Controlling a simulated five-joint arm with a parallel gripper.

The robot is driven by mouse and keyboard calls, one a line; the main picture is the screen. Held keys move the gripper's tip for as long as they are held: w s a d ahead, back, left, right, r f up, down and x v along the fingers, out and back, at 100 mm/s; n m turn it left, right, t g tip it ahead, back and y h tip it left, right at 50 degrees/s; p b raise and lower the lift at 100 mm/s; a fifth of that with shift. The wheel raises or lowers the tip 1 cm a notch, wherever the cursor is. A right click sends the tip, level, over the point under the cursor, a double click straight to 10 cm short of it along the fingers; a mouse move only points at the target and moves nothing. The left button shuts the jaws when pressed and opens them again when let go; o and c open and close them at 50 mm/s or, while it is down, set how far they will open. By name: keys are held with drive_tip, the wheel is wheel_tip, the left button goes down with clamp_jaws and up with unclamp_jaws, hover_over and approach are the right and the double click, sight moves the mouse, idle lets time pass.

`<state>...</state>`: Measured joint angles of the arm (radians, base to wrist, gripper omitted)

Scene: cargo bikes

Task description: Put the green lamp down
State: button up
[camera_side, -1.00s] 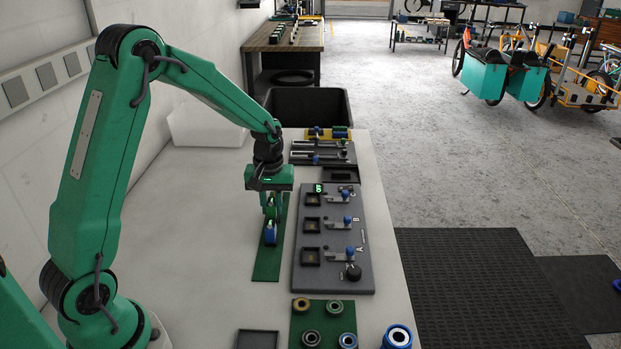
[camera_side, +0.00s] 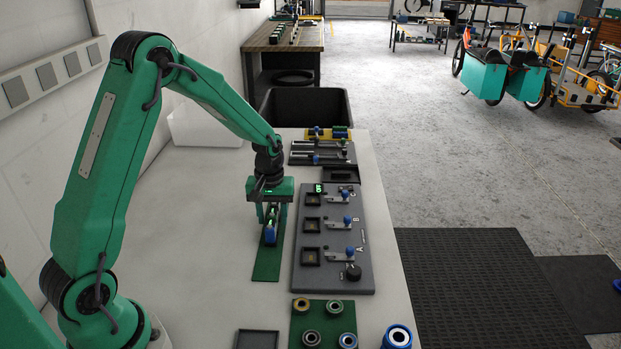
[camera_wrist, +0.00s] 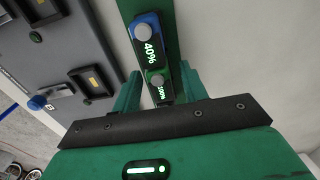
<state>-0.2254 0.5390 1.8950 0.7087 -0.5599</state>
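The green lamp (camera_side: 271,211) is on the narrow green mat (camera_side: 266,266), just behind the blue lamp (camera_side: 270,236). My gripper (camera_side: 271,222) is over the green lamp with its fingers spread on either side. In the wrist view, the green lamp (camera_wrist: 158,88) has a lit display and lies between my open fingers (camera_wrist: 158,80), with gaps on both sides. The blue lamp (camera_wrist: 146,32) shows 40% and lies end to end with it. Part of the green lamp is hidden by my gripper.
A grey panel (camera_side: 310,277) with sockets, blue-knobbed levers and a black knob lies close to the right of the mat. Rings sit on a green pad (camera_side: 323,343) at the front, beside a dark tray (camera_side: 257,340). The white table is clear left of the mat.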

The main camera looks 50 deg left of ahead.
sight(273, 213)
drive_tip(key=shift+r, duration=0.1)
wheel_tip(273, 213, up, 12)
idle(0.9)
drive_tip(key=shift+r, duration=0.2)
drive_tip(key=s+d+r+m+t, duration=0.2)
drive_tip(key=s+d+r+m, duration=0.2)
drive_tip(key=s, duration=0.6)
drive_tip(key=s+d+r+m+t, duration=0.3)
drive_tip(key=s+d+r+m, duration=0.2)
drive_tip(key=s, duration=0.5)
drive_tip(key=shift+s+d+r+t, duration=0.3)
drive_tip(key=shift+s+d+r, duration=0.05)
drive_tip(key=shift+d, duration=0.1)
idle(0.7)
